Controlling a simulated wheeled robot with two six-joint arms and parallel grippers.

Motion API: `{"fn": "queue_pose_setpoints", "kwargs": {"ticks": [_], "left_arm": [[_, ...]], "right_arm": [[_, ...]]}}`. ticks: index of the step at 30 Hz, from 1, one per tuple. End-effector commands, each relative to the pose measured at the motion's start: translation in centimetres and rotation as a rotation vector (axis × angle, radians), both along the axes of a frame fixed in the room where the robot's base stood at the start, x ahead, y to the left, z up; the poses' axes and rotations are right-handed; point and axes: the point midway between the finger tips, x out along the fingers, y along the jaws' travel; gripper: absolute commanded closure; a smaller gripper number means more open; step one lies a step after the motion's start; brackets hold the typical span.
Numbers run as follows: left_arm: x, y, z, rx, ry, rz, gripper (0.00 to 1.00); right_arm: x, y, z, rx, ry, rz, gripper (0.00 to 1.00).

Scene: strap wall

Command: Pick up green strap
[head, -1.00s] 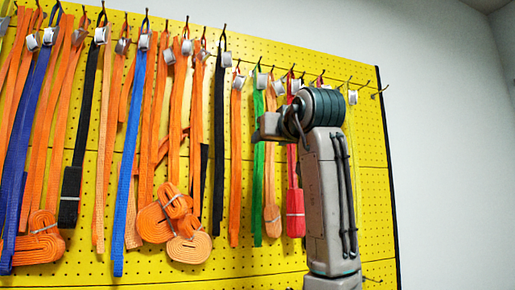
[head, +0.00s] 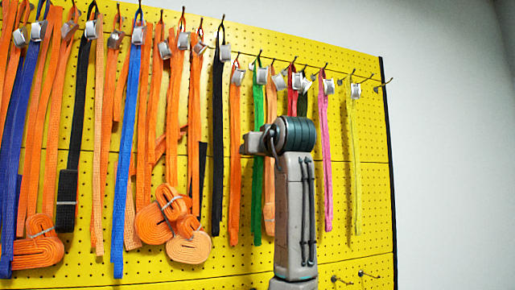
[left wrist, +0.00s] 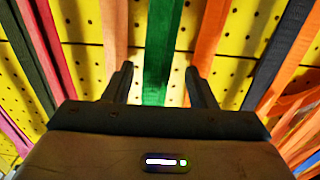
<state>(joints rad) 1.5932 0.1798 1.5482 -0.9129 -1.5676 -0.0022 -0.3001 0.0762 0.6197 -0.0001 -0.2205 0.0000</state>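The green strap (head: 257,185) hangs from a hook on the yellow pegboard, between two orange straps. In the left wrist view the green strap (left wrist: 161,45) runs down between the two spread fingers of my left gripper (left wrist: 159,71). The fingers are open, one on each side of the strap, with a gap on both sides. I cannot tell how deep the strap sits between them. My left gripper's fingers cannot be made out in the head view. My right gripper is not in view.
Neighbouring orange straps (head: 234,170) (head: 269,200) hang close on both sides. A black strap (head: 218,150) is farther left; pink (head: 327,160) and yellow (head: 356,170) straps hang farther right. The yellow pegboard (head: 375,215) is bare near its right edge.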

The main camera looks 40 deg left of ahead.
Motion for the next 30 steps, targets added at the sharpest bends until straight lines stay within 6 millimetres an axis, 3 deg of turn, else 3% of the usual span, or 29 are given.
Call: {"fn": "queue_pose_setpoints", "kwargs": {"ticks": [1, 7, 17, 25, 30], "left_arm": [[0.0, 0.0, 0.0, 0.000, 0.000, 0.000, 0.58], [0.0, 0.0, 0.0, 0.000, 0.000, 0.000, 0.97], [0.0, 0.0, 0.1, -0.001, 0.000, 0.000, 0.97], [0.0, 0.0, 1.5, 0.000, -0.001, -0.001, 0.97], [-1.6, -3.5, 1.0, 0.000, -0.004, -0.006, 0.97]], "right_arm": [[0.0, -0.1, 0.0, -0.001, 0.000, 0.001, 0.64], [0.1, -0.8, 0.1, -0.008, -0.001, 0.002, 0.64], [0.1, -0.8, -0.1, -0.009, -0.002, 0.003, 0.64], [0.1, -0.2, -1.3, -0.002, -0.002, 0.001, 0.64], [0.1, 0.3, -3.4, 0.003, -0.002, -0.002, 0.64]]}}
